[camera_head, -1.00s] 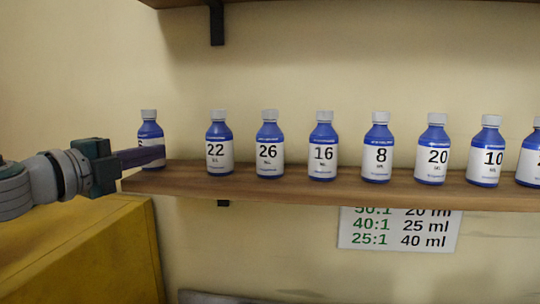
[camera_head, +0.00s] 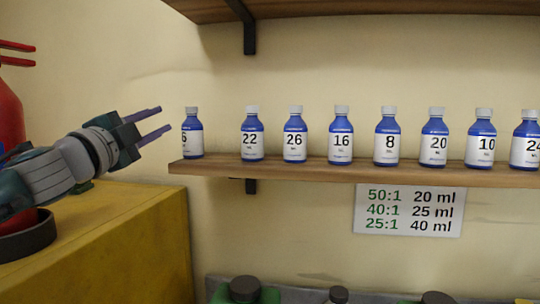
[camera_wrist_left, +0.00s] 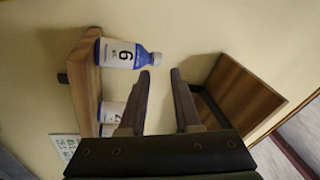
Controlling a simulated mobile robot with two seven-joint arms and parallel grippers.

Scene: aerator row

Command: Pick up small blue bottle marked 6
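The small blue bottle marked 6 (camera_head: 192,134) stands upright at the left end of the wooden shelf, white cap on top. In the left wrist view the bottle marked 6 (camera_wrist_left: 122,54) appears sideways, beyond and left of the fingertips. My left gripper (camera_head: 158,120) is open and empty, just left of that bottle and apart from it. Its two fingers point toward the bottle in the head view. In the left wrist view the open left gripper (camera_wrist_left: 160,74) has nothing between its fingers. My right gripper is not in view.
A row of similar bottles, from 22 (camera_head: 252,136) to 24 (camera_head: 525,148), stands on the wooden shelf (camera_head: 300,168). Another shelf (camera_head: 350,10) is above. A yellow cabinet (camera_head: 120,235) and a red object (camera_head: 8,115) are at left. A ratio sign (camera_head: 410,210) hangs below.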

